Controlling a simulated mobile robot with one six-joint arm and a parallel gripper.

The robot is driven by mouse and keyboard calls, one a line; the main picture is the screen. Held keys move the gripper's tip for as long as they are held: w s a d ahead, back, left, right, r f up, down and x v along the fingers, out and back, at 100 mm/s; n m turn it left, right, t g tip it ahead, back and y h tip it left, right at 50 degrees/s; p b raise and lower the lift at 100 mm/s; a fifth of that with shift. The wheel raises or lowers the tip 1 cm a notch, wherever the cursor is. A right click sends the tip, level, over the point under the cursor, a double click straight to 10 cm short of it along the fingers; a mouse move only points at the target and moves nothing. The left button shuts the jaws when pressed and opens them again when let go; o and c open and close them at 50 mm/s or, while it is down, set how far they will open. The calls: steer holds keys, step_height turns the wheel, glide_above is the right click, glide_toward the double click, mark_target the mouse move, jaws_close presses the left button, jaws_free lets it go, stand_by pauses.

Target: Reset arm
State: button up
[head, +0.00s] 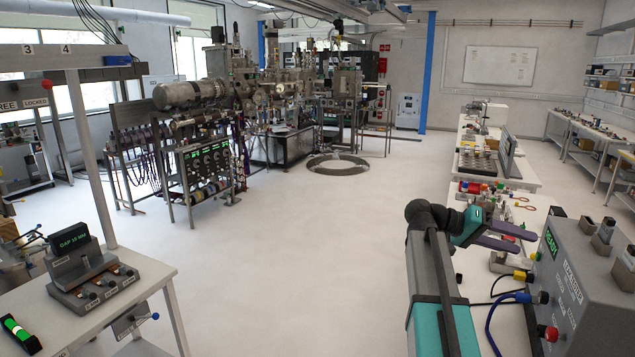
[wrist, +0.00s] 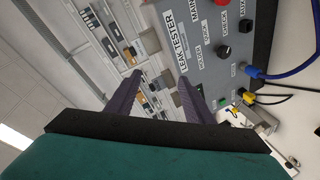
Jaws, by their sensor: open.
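My gripper (head: 508,236) is at the lower right in the head view, at the end of my grey and teal arm. Its two dark purple fingers are spread apart and point to the right, with nothing held between them. In the wrist view the fingers of my gripper (wrist: 158,92) reach up from a black bar, with a clear gap between them. The grey leak tester box (head: 585,285) stands to the right of the gripper, and its labelled panel also shows in the wrist view (wrist: 208,50). I see no contact between them.
A bench (head: 517,172) with instruments runs along the right. A stand with a "GAP 10 MM" display (head: 76,246) is on a table at the lower left. Vacuum chamber equipment (head: 270,90) fills the back. The middle floor (head: 310,260) is clear. Blue and yellow cables (head: 505,298) hang by the tester.

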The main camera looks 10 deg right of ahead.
steer(key=w+a+f+n+t+y, duration=0.25)
steer(key=a+f, duration=0.35)
steer(key=f, duration=0.5)
steer(key=w+a+f+n+t+y, duration=0.1)
steer(key=w+a+f+n+y, duration=0.15)
steer(key=a+f, duration=0.6)
steer(key=w+a+f+n+t+y, duration=0.1)
steer(key=a+f+n+t, duration=0.3)
steer(key=f, duration=0.9)
steer(key=s+a+f+n+g+y, duration=0.1)
steer(key=s+a+f+y, duration=0.3)
steer(key=a+f, duration=0.75)
steer(key=s+a+f+n+y, duration=0.1)
steer(key=s+a+f+y, duration=0.3)
steer(key=a+f, duration=0.75)
steer(key=s+a+f+g+b, duration=0.1)
steer(key=s+f+b, duration=0.6)
steer(key=f, duration=0.5)
steer(key=s+a+f+g+b, duration=0.1)
steer(key=s+f+g+b, duration=0.1)
steer(key=s+f+b, duration=0.6)
steer(key=s+a+f+g+b, duration=0.1)
steer(key=s+f+b, duration=0.7)
steer(key=f, duration=0.9)
steer(key=shift+s+a+f+g, duration=0.2)
steer(key=shift+s+f+g, duration=0.05)
steer(key=shift+s+g, duration=0.5)
